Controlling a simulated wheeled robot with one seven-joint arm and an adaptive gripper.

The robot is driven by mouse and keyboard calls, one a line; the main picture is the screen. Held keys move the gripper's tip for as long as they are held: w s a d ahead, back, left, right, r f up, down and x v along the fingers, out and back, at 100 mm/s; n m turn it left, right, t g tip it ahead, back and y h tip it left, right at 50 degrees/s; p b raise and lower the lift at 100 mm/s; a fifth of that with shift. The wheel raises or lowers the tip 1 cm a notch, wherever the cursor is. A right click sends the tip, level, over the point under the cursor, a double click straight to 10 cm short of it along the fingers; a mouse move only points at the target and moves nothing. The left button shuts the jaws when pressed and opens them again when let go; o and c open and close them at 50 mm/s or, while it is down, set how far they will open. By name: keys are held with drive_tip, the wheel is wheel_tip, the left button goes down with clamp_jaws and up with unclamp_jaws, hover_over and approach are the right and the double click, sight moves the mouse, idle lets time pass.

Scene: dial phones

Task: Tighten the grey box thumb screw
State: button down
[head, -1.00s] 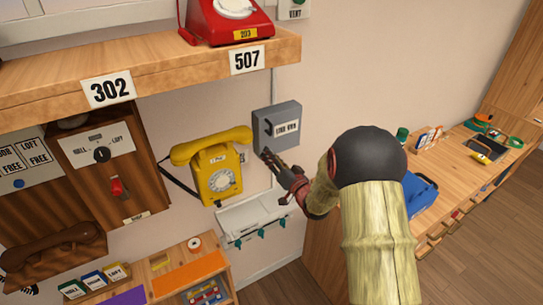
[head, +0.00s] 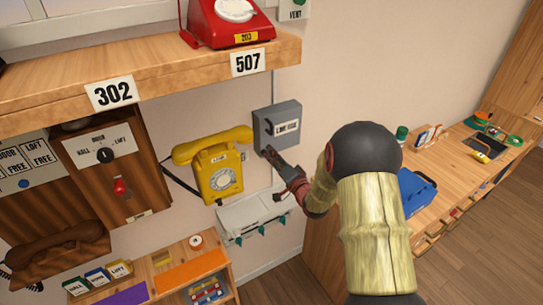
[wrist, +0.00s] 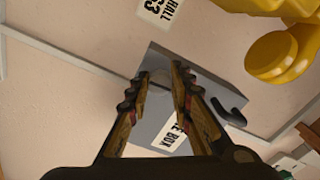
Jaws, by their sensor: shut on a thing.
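The grey box (head: 277,117) is mounted on the wall right of the yellow phone, with a white label on its front and a dark hook-shaped part. In the wrist view the box (wrist: 205,90) lies under my fingers, with its label partly hidden. My gripper (head: 267,151) is at the lower left edge of the box. In the wrist view my gripper (wrist: 160,76) has its two fingers on either side of a small grey part at the box's edge. It is shut on that part, which looks like the thumb screw, mostly hidden by the fingers.
The yellow phone (head: 219,180) hangs close left of my gripper. A white tray with teal hooks (head: 252,215) is below it. A wooden shelf (head: 180,65) with a red phone (head: 228,20) is above left. A workbench (head: 450,165) with a blue case (head: 416,191) stands right.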

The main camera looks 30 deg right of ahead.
drive_tip(key=shift+f, duration=0.15)
drive_tip(key=c, duration=1.6)
unclamp_jaws()
drive_tip(key=s, duration=1.2)
drive_tip(key=shift+d, duration=0.15)
